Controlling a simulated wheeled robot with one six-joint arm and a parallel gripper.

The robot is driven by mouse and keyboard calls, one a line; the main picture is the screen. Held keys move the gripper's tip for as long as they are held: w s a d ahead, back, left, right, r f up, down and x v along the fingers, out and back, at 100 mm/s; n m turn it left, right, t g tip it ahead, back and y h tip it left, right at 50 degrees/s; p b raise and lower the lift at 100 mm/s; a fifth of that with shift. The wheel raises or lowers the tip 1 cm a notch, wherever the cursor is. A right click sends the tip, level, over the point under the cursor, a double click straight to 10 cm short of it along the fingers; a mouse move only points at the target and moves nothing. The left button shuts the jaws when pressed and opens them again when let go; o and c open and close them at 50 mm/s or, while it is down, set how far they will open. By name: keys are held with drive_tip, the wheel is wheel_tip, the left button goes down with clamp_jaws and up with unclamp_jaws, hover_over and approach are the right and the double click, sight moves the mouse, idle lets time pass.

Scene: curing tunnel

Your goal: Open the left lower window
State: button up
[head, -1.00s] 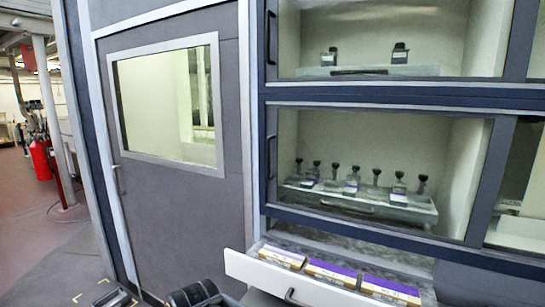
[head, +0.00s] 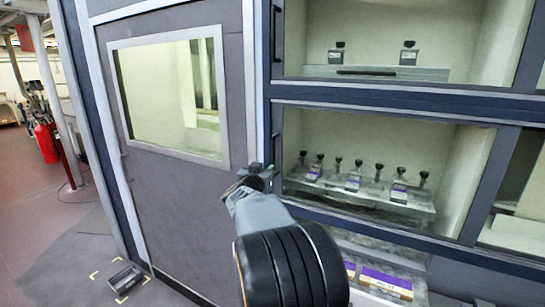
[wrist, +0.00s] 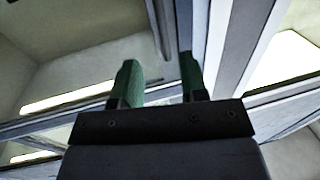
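The left lower window (head: 380,125) is a dark-framed pane in the cabinet to the right of the door, and it looks shut. A dark vertical handle (head: 277,155) is on its left edge. My gripper (head: 258,172) is raised beside the lower end of this handle in the head view. In the wrist view its two green fingers (wrist: 160,82) are apart with nothing seen between them. Pale and dark frame posts stand behind and beside them. I cannot tell whether a finger touches the handle.
Behind the pane, several dark-capped bottles stand on a grey tray (head: 310,190). An upper window (head: 390,40) shows two bottles. Below, purple-and-white boxes (head: 385,281) lie in a drawer partly hidden by my arm.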

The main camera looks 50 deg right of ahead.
sight(273, 158)
drive_tip(key=p+x, duration=0.2)
drive_tip(key=x, duration=0.9)
drive_tip(key=shift+w+d, duration=0.1)
drive_tip(key=shift+c, duration=0.5)
clamp_jaws()
